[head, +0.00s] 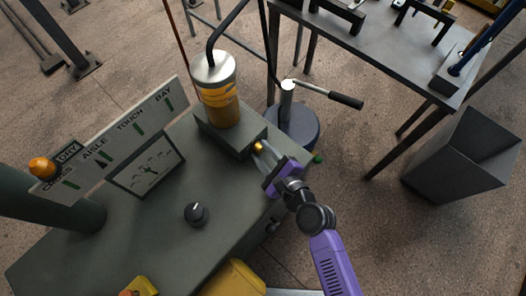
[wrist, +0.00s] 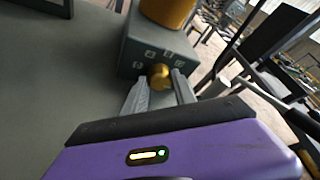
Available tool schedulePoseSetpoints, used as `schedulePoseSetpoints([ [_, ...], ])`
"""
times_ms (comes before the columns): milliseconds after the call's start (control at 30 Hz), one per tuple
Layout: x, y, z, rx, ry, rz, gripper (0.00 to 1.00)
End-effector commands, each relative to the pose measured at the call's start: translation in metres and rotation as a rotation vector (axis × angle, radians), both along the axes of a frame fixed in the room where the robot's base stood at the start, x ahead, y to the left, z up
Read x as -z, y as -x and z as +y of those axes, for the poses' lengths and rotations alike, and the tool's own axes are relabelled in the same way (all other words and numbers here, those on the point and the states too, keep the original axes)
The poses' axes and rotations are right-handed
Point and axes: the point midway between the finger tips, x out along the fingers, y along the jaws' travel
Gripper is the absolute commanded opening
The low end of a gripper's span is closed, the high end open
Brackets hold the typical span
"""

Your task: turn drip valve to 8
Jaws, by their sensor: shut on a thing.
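The drip valve is a small brass knob (head: 259,147) on the front of a dark grey block (head: 237,138) under the oiler's amber reservoir (head: 225,108). In the wrist view the brass knob (wrist: 159,76) sits between my two grey fingers, below a row of small marked plates (wrist: 160,56) on the block. The numbers on the plates are too small to read surely. My gripper (head: 262,152), with a purple body, is shut on the knob. The fingers partly hide the knob's sides.
The grey-green bench top carries a black dial knob (head: 196,213), a gauge panel (head: 146,167) and a label board (head: 120,135) with an orange lamp (head: 42,167). A lever-handled post (head: 287,100) stands behind my gripper. A grey bin (head: 463,153) is at right.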

Motion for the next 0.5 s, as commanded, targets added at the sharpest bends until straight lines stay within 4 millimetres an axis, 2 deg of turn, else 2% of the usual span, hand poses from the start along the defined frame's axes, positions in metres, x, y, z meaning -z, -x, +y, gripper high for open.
schedulePoseSetpoints([
  [233, 0.0027, 0.0004, 0.0008, 0.0, 0.071, -0.096, 0.0],
  [500, -0.0002, 0.0004, 0.0012, -0.002, 0.077, -0.102, 0.0],
])
